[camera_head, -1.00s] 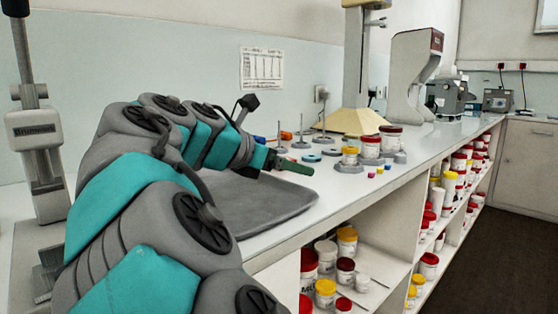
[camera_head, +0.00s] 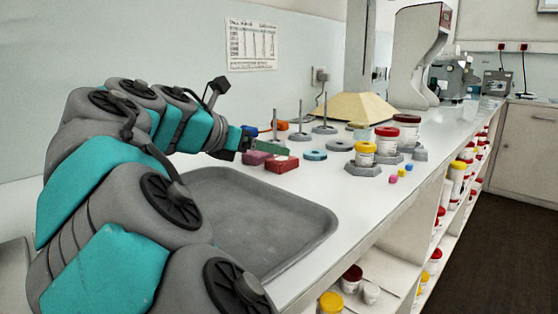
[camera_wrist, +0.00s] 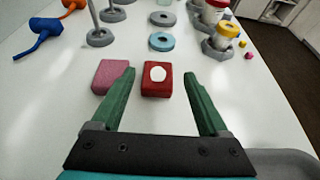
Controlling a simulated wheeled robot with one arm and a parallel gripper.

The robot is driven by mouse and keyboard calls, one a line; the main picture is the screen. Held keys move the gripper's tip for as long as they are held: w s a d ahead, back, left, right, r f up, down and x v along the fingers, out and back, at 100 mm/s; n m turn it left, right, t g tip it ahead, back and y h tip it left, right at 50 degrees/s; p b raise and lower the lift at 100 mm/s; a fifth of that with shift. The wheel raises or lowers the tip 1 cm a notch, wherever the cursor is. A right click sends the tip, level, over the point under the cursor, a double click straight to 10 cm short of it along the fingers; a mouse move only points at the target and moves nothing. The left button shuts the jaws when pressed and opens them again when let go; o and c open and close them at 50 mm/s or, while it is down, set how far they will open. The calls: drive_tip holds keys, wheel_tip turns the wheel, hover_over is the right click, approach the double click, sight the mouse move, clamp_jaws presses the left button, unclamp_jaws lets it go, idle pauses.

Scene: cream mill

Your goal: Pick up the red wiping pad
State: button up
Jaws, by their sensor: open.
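The red wiping pad (camera_wrist: 157,85) is a red block with a white oval on top, lying on the white counter. In the wrist view it lies between and just beyond my gripper's (camera_wrist: 163,75) two green fingers, apart from both. My gripper is open and empty. In the head view the red pad (camera_head: 281,164) lies just right of my gripper (camera_head: 262,148), near the far edge of the tray. A pink block (camera_wrist: 111,76) lies left of the red pad, partly behind the left finger; it also shows in the head view (camera_head: 255,157).
A grey tray (camera_head: 310,222) lies on the counter in front. Blue rings (camera_wrist: 162,41) and grey stands with rods (camera_wrist: 99,38) are beyond the pad. Jars on grey bases (camera_head: 364,158) and small cubes (camera_head: 393,179) are to the right. A blue tool (camera_wrist: 43,30) lies at the left.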

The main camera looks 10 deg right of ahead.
sight(285, 158)
drive_tip(key=shift+x, duration=0.9)
drive_tip(key=x, duration=0.2)
drive_tip(key=f+x, duration=0.1)
drive_tip(key=x, duration=0.2)
drive_tip(key=shift+a, duration=0.1)
drive_tip(key=c, duration=1.1)
drive_tip(key=shift+r, duration=0.2)
